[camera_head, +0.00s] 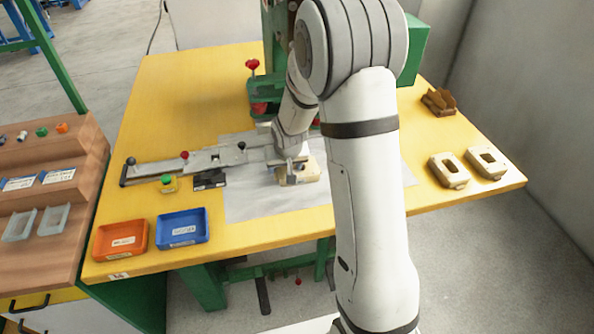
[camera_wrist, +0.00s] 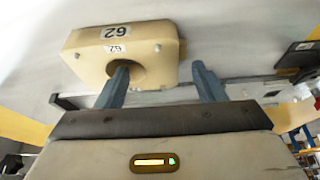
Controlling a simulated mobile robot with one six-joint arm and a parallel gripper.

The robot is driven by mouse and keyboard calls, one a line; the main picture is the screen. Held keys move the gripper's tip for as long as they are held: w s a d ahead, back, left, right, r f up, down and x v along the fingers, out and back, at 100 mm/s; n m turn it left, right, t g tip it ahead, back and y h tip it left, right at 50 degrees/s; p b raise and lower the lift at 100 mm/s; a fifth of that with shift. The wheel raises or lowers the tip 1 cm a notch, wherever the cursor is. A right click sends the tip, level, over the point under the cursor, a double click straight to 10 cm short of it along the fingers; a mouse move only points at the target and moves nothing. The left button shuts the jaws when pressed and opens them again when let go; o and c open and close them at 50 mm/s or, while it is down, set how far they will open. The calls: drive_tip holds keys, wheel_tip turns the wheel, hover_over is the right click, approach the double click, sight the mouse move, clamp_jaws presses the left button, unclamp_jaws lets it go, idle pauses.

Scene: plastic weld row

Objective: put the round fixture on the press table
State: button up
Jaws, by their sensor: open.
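A beige block-shaped fixture (camera_wrist: 118,48) with a round-looking hole and labels reading 62 lies under my gripper (camera_wrist: 158,80). In the head view this fixture (camera_head: 312,172) sits on the grey sheet of the yellow press table (camera_head: 190,95), partly hidden by my gripper (camera_head: 290,168). My gripper is open. In the wrist view its left finger is at the hole and its right finger is outside the block's edge. I cannot tell whether either finger touches it. Two more beige fixtures, a left one (camera_head: 449,184) and a right one (camera_head: 487,175), lie on the table's right side.
A green press (camera_head: 412,50) stands behind my arm. A metal slide with a handle (camera_head: 165,168) extends left of the fixture. An orange tray (camera_head: 120,254) and a blue tray (camera_head: 182,243) sit at the front left. A brown holder (camera_head: 439,108) is at the back right.

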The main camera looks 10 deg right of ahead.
drive_tip(key=shift+x, duration=0.9)
drive_tip(key=shift+r, duration=0.1)
drive_tip(key=c, duration=1.3)
